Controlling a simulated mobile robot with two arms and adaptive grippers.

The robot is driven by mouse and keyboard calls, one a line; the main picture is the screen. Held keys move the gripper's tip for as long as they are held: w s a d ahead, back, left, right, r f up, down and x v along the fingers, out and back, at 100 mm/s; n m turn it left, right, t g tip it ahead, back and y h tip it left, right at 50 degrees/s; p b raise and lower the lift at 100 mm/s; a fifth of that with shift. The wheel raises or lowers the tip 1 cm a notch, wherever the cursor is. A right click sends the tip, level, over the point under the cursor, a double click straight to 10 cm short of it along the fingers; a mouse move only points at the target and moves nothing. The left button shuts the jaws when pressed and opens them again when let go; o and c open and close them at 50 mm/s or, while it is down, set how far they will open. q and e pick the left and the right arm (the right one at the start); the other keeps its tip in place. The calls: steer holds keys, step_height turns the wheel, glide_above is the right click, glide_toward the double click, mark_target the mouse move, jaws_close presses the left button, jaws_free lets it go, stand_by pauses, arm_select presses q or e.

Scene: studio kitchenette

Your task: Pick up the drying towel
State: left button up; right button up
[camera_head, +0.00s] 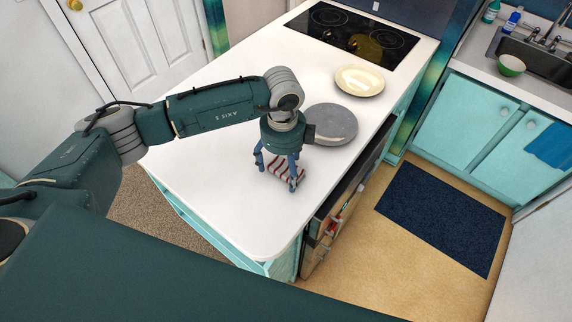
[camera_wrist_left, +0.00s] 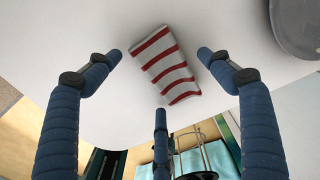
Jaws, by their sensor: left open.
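A folded white cloth with red stripes (camera_head: 287,171), which looks like the drying towel, lies on the white counter (camera_head: 225,215). It also shows in the left wrist view (camera_wrist_left: 167,68), between and beyond my fingers. My left gripper (camera_head: 277,177) points down over the cloth with its blue fingers spread. The left wrist view shows the open fingers (camera_wrist_left: 160,75) around the cloth and nothing held. I cannot tell how far the fingertips are above the counter. The gripper hides part of the cloth in the head view. My right gripper is not in view.
A grey round object (camera_head: 332,124) stands close behind the gripper, and a cream plate (camera_head: 360,81) is farther back near the black cooktop (camera_head: 353,38). A blue cloth (camera_head: 550,146) hangs on a cabinet at right.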

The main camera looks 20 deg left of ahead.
mark_target(284, 170)
arm_select(q)
steer(key=shift+f, duration=0.3)
steer(key=c, duration=0.9)
steer(key=shift+r, duration=0.1)
steer(key=shift+w+r+b, duration=0.1)
steer(key=shift+r+b, duration=0.25)
steer(key=shift+r, duration=0.2)
steer(key=shift+r+b, duration=2.4)
steer(key=shift+r, duration=7)
